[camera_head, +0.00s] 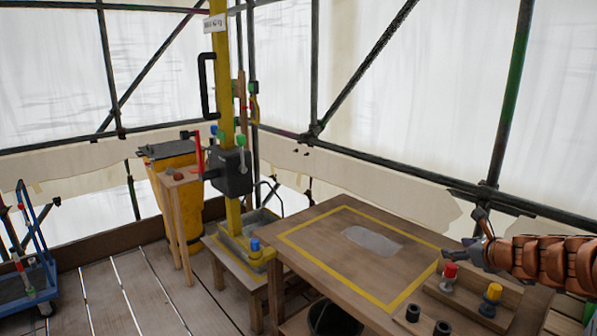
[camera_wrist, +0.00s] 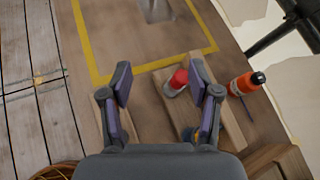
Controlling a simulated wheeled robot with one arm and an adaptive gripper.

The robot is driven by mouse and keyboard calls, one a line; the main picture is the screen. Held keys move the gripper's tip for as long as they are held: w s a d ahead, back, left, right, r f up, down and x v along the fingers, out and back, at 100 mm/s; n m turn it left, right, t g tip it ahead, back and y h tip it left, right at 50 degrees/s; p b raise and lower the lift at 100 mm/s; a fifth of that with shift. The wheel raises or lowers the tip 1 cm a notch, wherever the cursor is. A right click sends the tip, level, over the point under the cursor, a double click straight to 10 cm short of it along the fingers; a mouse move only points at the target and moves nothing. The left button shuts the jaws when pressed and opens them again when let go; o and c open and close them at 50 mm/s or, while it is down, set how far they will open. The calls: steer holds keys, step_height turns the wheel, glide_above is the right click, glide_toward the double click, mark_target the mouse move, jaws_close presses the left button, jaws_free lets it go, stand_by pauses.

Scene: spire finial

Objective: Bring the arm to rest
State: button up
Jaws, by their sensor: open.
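My arm reaches in from the right edge of the head camera view. My gripper (camera_head: 474,250) is at its end, above the right part of the wooden table (camera_head: 345,288). In the wrist view my gripper (camera_wrist: 160,75) has its two fingers wide apart with nothing held between them. Below it are a wooden block or rack (camera_wrist: 150,117) and a red-topped piece (camera_wrist: 177,82). The red-topped piece (camera_head: 449,275) stands on the rack near a yellow-topped piece (camera_head: 493,294) in the head camera view.
A yellow line frames a grey patch (camera_head: 372,240) on the table. An orange bottle (camera_wrist: 246,83) lies right of my gripper. Dark rings (camera_head: 413,312) sit at the table's front. A yellow post (camera_head: 222,90) with a dark clamp stands left. Scaffold poles (camera_head: 505,100) rise behind.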

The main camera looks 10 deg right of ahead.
steer(key=s+a+r+n+g+y, duration=0.15)
steer(key=a+n, duration=0.35)
steer(key=a, duration=0.6)
steer(key=s+a+r+n+g+y, duration=0.1)
steer(key=s+a+n+g+y, duration=0.15)
steer(key=a+n, duration=0.55)
steer(key=s+a+f+n+g+y, duration=0.1)
steer(key=s+a+n+g, duration=0.3)
steer(key=s+a, duration=0.8)
steer(key=s+a+f+n+g+h, duration=0.1)
steer(key=s+a+f+n+g, duration=0.15)
steer(key=s+n, duration=0.35)
steer(key=s+a+f+n+g+h, duration=0.1)
steer(key=s+a+n, duration=0.2)
steer(key=s, duration=0.4)
steer(key=s+d+f+n+g+h+p, duration=0.1)
steer(key=s+d+n+h, duration=0.3)
steer(key=s, duration=0.8)
steer(key=shift+s+d+f+n+g, duration=0.3)
steer(key=shift+d+f+n+g, duration=0.1)
steer(key=shift+d+n+g, duration=0.45)
